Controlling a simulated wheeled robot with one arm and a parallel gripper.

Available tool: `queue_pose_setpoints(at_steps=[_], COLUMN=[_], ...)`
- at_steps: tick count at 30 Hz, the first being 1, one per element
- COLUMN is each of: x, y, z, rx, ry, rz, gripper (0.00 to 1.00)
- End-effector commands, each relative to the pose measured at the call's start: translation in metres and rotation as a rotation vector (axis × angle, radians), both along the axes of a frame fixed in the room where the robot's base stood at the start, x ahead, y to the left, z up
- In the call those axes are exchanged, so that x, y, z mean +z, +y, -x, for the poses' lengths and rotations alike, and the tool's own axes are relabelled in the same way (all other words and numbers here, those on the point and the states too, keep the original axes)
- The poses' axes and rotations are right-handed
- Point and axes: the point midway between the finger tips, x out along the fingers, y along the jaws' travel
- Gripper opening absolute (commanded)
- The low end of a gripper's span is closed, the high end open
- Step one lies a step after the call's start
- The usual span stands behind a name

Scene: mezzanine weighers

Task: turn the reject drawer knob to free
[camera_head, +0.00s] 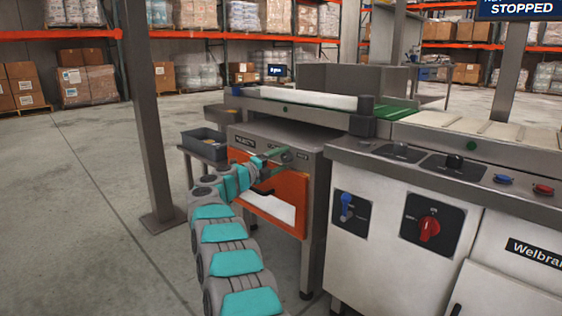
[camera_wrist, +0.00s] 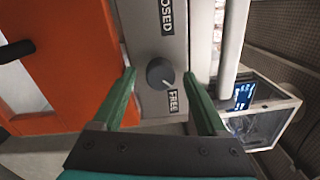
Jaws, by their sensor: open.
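The reject drawer knob (camera_wrist: 160,73) is a small dark grey round knob on a grey panel. In the wrist view a CLOSED label (camera_wrist: 167,17) is above it and a FREE label (camera_wrist: 173,101) is below it. A pale mark on the knob's lower right edge appears to point toward FREE. My gripper (camera_wrist: 159,74) is open, with one green finger on each side of the knob and gaps between. In the head view my gripper (camera_head: 272,156) is at the panel above the orange drawer front (camera_head: 277,193), and it largely hides the knob.
The orange front also fills the left of the wrist view (camera_wrist: 65,65). In the head view, a blue-handled switch (camera_head: 347,207) and a red knob (camera_head: 429,229) are on the neighbouring cabinet. A grey post (camera_head: 150,110) stands left of my arm, with open floor beyond.

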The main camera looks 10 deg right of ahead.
Motion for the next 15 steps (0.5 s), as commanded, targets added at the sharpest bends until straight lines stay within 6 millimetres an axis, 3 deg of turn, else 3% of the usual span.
queue_pose_setpoints(at_steps=[15], x=[-0.002], y=[0.051], z=[0.036], rx=[0.003], ry=[0.001], rz=[-0.001], gripper=[0.76])
